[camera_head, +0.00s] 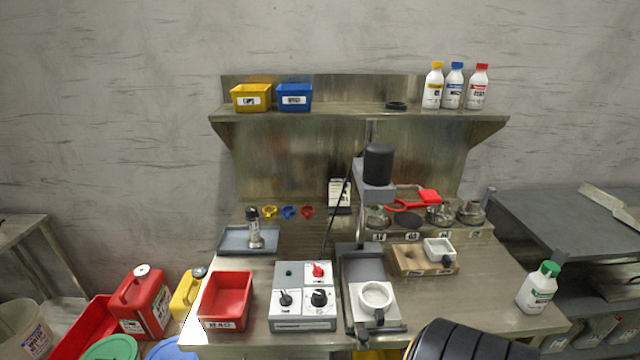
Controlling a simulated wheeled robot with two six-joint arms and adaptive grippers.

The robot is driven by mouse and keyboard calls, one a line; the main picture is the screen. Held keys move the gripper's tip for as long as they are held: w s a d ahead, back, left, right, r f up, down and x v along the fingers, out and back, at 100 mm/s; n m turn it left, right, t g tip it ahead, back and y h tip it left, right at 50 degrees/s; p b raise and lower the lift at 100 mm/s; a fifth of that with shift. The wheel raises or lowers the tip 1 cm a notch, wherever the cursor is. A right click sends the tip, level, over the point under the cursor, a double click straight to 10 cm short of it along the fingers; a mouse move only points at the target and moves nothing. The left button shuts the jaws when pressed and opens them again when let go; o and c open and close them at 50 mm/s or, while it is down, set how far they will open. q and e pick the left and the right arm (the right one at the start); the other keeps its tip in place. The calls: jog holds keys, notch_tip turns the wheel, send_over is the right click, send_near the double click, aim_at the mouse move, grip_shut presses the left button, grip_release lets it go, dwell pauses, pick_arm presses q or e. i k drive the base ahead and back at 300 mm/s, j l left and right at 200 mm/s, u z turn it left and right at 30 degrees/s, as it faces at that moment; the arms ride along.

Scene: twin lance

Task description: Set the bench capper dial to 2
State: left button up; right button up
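The bench capper stands at the middle of the steel bench, with a black motor head (378,165) on a post above a white cup-like holder (375,298). Left of it is a grey control box (305,322). Its front face carries a black knob (285,298) on the left, a larger black dial (319,297) on the right, a red knob (318,270) above that, and a small green button or light (289,272). The dial markings are too small to read, so its setting cannot be told. Neither gripper is in view.
A red bin (226,298) sits close left of the control box. A wooden block (424,260) and a green-capped bottle (538,287) are to the right. A shelf (350,114) overhangs the back.

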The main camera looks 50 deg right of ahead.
aim_at(319, 299)
jog(key=z, duration=1.75)
